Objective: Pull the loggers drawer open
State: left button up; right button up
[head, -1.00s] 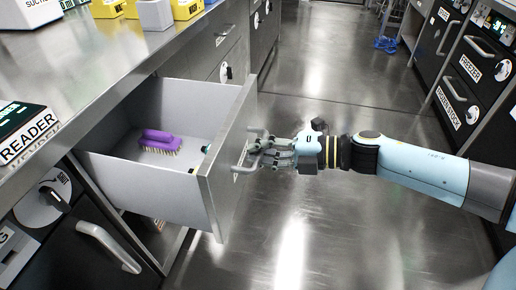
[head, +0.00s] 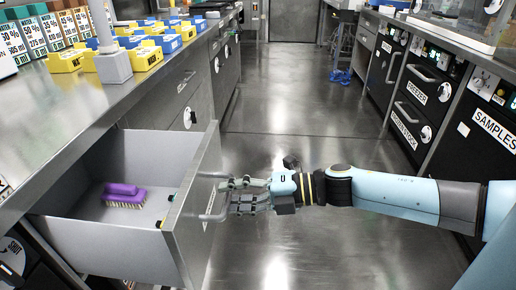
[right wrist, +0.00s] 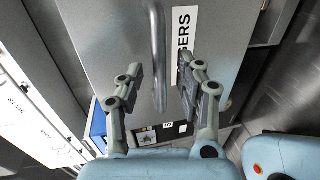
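The loggers drawer (head: 190,225) stands pulled well out from the bench on the left, its inside open to view. Its front carries a bar handle (head: 213,200), which also shows in the right wrist view (right wrist: 158,60) beside a label (right wrist: 184,40) of which "GERS" can be read. My right gripper (head: 238,196) is at the handle. In the right wrist view its two fingers (right wrist: 160,82) are spread, one on each side of the bar, with a visible gap to it. My left gripper is not in view.
A purple brush (head: 124,194) lies in the drawer. Yellow and blue bins (head: 140,50) stand on the left bench (head: 70,125). Cabinets with a freezer drawer (head: 420,90) line the right side. The aisle floor (head: 290,130) between is mostly clear.

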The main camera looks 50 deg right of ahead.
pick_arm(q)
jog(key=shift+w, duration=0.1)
pick_arm(e)
jog(key=v, duration=1)
jog(key=shift+s+d, duration=0.1)
jog(key=s+d+f+m+h+p, duration=0.2)
jog(key=f+m+h, duration=0.3)
jog(key=f+m, duration=0.3)
jog(key=s+d+f+m+h+p, duration=0.15)
jog(key=f+m+h, duration=0.3)
jog(key=f, duration=0.65)
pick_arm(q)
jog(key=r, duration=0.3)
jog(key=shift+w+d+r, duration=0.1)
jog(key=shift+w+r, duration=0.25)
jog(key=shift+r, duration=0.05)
pick_arm(e)
jog(key=s+a+f+m+g, duration=0.2)
jog(key=s+f+m+g, duration=0.2)
jog(key=s, duration=0.5)
jog(key=s+a+f+m+g, duration=0.3)
jog(key=s+f, duration=0.3)
jog(key=s, duration=0.4)
jog(key=s+a+f+m+g+h, duration=0.1)
jog(key=s+f+m+g, duration=0.3)
jog(key=s, duration=0.6)
notch_tip(320, 180, down, 2)
jog(key=shift+a+f+m+g, duration=0.1)
jog(key=shift+a+m+g, duration=0.3)
jog(key=shift+a+m, duration=0.5)
